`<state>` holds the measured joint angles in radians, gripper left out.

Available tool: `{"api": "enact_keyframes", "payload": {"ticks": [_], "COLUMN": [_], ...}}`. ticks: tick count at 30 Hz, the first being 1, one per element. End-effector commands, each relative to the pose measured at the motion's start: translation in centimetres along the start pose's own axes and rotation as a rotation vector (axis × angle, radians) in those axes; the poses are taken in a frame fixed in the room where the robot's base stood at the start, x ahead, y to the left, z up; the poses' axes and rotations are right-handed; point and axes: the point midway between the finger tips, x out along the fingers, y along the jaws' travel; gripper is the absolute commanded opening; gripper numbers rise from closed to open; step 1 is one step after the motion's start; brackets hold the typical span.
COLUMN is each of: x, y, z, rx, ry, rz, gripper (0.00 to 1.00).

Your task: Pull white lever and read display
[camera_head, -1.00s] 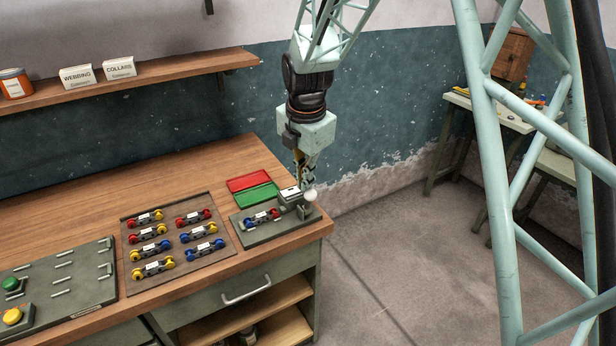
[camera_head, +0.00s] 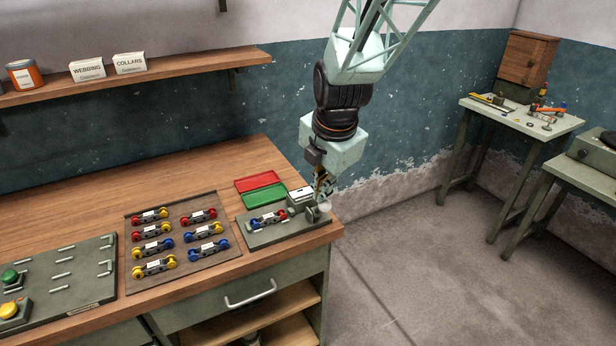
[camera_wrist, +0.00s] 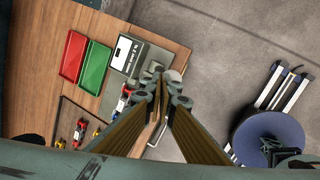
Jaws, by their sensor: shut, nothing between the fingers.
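The test device (camera_head: 262,236) is a grey-green base at the right front corner of the wooden bench. A blue-and-red link part (camera_head: 268,220) lies on it. Its display box (camera_head: 300,196) stands at the right end; the wrist view also shows the white display face (camera_wrist: 123,53), its small dark text too small to read surely. The white lever's round knob (camera_head: 324,207) is at the device's right end, partly hidden in the wrist view (camera_wrist: 174,75). My gripper (camera_head: 322,190) is shut and empty, its fingertips right beside the knob; whether they touch cannot be told.
A red tray (camera_head: 260,181) and a green tray (camera_head: 264,195) lie behind the device. A brown board (camera_head: 180,268) with several coloured links is to its left. A panel (camera_head: 75,270) with green and yellow buttons stands farther left. Open floor lies right of the bench.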

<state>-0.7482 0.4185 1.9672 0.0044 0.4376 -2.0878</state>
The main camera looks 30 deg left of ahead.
Motion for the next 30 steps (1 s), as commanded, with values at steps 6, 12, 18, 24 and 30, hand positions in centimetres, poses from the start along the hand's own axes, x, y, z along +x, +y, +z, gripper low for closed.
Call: {"api": "enact_keyframes", "payload": {"ticks": [6, 12, 18, 24, 30], "x": [0.4, 0.5, 0.6, 0.6, 0.6], "y": [-1.7, -2.6, -3.0, -3.0, -3.0], "z": [-0.9, -1.2, -1.4, -1.4, -1.4], "rx": [-0.004, -0.005, -0.006, -0.006, -0.006], "ry": [0.002, 0.000, 0.000, 0.000, 0.000], "rz": [0.000, 0.003, 0.004, 0.004, 0.004], "gripper": [0.00, 0.00, 0.00, 0.00, 0.00]}}
